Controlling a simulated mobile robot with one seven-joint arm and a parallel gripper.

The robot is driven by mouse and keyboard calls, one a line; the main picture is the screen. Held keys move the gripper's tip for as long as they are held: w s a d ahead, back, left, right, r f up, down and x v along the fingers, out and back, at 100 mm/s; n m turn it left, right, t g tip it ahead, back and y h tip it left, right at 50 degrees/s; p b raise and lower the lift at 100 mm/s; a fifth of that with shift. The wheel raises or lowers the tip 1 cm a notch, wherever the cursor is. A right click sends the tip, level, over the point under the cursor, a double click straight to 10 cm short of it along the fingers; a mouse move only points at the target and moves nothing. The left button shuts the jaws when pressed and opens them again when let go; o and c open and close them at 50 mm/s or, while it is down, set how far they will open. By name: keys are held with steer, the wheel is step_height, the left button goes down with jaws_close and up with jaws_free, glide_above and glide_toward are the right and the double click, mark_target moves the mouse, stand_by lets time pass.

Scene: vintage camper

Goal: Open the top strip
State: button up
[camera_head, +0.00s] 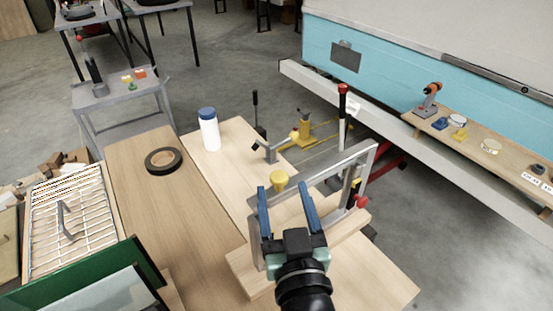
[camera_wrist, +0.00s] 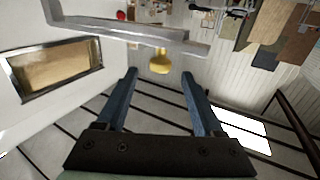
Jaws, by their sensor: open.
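A grey metal frame (camera_head: 350,165) stands on a wooden block (camera_head: 245,270) on the bench. Its grey upper strip crosses the top of the wrist view (camera_wrist: 120,30). I cannot tell for sure that this is the top strip. A yellow knob (camera_head: 279,180) sits at the strip's left side in the head view. It also hangs just below the strip in the wrist view (camera_wrist: 160,64). My gripper (camera_head: 283,192) is open, and its blue fingers (camera_wrist: 159,76) point at the knob. The knob lines up with the gap, just beyond the tips. Nothing is held.
A red knob (camera_head: 361,201) is at the frame's right side. A white bottle with a blue cap (camera_head: 209,132) and a black tape roll (camera_head: 163,160) stand on the wooden bench (camera_head: 150,205). A yellow tool (camera_head: 303,135) is behind.

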mark_target(278, 170)
steer(key=w, duration=0.2)
steer(key=w+a, duration=0.1)
steer(key=w, duration=0.2)
steer(key=w+p, duration=0.1)
steer(key=w, duration=0.2)
steer(key=shift+a, duration=0.2)
jaws_close()
stand_by(1.1)
